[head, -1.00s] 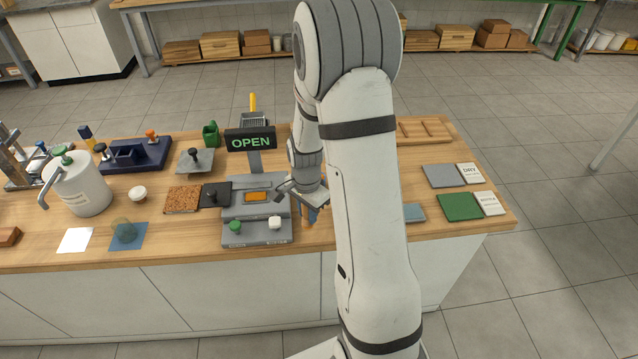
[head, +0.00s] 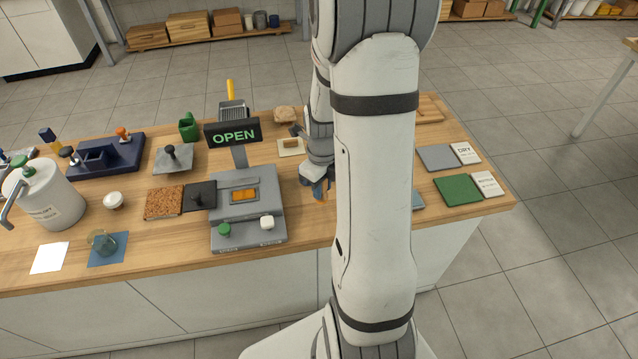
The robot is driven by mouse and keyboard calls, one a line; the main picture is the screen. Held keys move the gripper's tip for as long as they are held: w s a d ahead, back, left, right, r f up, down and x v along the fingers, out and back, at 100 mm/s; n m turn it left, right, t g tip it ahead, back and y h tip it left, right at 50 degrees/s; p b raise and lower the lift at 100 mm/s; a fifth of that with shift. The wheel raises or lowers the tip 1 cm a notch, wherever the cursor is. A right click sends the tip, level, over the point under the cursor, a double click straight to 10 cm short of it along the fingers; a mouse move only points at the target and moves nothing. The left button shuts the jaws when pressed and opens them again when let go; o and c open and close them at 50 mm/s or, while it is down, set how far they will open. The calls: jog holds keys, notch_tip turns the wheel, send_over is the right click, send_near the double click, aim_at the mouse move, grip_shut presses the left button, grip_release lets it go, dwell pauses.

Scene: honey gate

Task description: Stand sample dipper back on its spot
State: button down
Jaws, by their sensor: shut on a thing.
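My gripper (head: 319,186) hangs over the table just right of the grey gate console, its fingers pointing down. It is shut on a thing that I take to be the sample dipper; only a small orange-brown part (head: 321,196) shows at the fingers. The rest is hidden by the fingers and my arm. I cannot tell whether it touches the table or how it is tilted. The dipper's spot cannot be made out for certain.
The grey console (head: 248,216) with its OPEN sign (head: 233,134) stands close left of my gripper. A cream pad (head: 284,152) with a small brown piece lies behind. A green mat (head: 455,189) and a grey mat (head: 436,157) lie right. My arm hides the table between.

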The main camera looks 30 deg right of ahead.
aim_at(321, 201)
jog(key=shift+a+f, duration=0.1)
notch_tip(321, 201, down, 6)
jog(key=b, duration=0.5)
jog(key=shift+f+b, duration=0.9)
jog(key=shift+b, duration=0.1)
dwell(1.0)
jog(key=c, duration=1.1)
grip_release()
jog(key=shift+r, duration=0.1)
jog(key=shift+r+p, duration=2.9)
jog(key=shift+r, duration=1.1)
